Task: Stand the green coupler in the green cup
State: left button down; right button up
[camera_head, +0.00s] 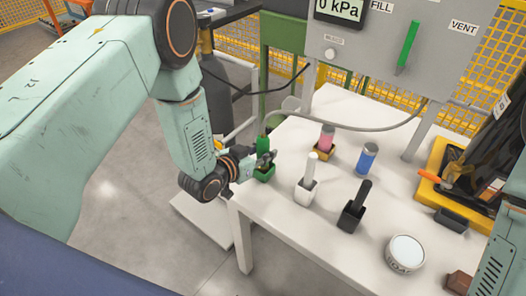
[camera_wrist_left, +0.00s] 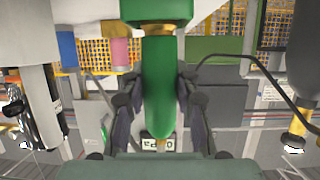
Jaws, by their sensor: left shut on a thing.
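The green coupler (camera_head: 262,143) is upright between the fingers of my left gripper (camera_head: 264,158), at the near left corner of the white table. The green cup (camera_head: 264,175) is directly below it. The left wrist view is upside down: the shut fingers (camera_wrist_left: 158,100) flank the coupler (camera_wrist_left: 159,75), and its lower end meets the green cup (camera_wrist_left: 158,10) at a brownish ring. How deep the end sits in the cup cannot be told. My right gripper is not in view.
On the white table (camera_head: 330,235), a white coupler in a white cup (camera_head: 306,192) and a black one in a black cup (camera_head: 351,215) stand close by. A hose (camera_head: 350,128) crosses behind.

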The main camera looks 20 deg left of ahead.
pick_arm(q)
jog(key=shift+f+b, duration=0.4)
jog(key=shift+f, duration=0.15)
jog(key=c, duration=0.9)
grip_release()
jog(key=shift+c, duration=0.2)
jog(key=v, duration=1.2)
